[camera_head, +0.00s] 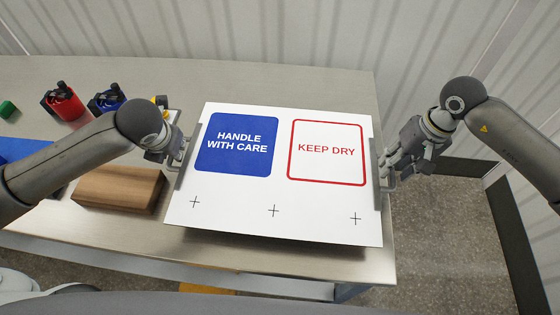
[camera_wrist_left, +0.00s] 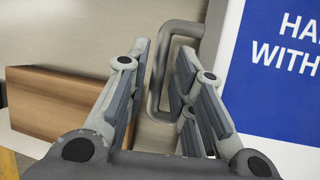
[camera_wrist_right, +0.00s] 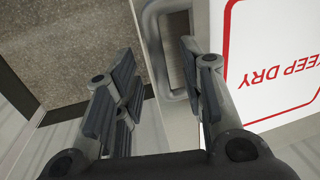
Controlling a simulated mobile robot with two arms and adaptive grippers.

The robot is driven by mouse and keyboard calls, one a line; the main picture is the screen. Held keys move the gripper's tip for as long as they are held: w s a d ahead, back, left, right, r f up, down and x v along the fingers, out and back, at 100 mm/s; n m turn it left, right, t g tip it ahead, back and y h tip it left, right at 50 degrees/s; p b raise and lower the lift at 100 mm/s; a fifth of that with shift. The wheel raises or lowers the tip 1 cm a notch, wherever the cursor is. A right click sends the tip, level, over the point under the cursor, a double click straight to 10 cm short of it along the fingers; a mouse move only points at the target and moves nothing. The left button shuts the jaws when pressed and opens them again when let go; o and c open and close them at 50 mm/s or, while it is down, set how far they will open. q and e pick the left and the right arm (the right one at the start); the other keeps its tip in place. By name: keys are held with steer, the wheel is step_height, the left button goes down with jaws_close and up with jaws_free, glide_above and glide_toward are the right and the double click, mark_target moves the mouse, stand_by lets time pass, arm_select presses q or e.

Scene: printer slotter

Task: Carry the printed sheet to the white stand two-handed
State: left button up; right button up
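The printed sheet (camera_head: 273,190) lies flat above the metal table in the head view, with a blue HANDLE WITH CARE panel and a red-framed KEEP DRY panel. Grey handles stand out from its left and right sides. My left gripper (camera_head: 178,152) is at the left handle; in the left wrist view its fingers (camera_wrist_left: 158,75) are apart, with the handle bar (camera_wrist_left: 157,85) between them. My right gripper (camera_head: 388,170) is at the right handle; in the right wrist view its fingers (camera_wrist_right: 160,65) are apart, with the handle bar (camera_wrist_right: 160,60) between them. I cannot make out a white stand.
A wooden block (camera_head: 120,188) lies left of the sheet under my left arm. The table (camera_head: 320,85) is clear behind the sheet.

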arm_select(q)
steer(key=shift+c, duration=0.5)
arm_select(e)
steer(key=shift+c, duration=0.4)
arm_select(q)
jaws_close()
arm_select(e)
steer(key=c, duration=0.5)
jaws_close()
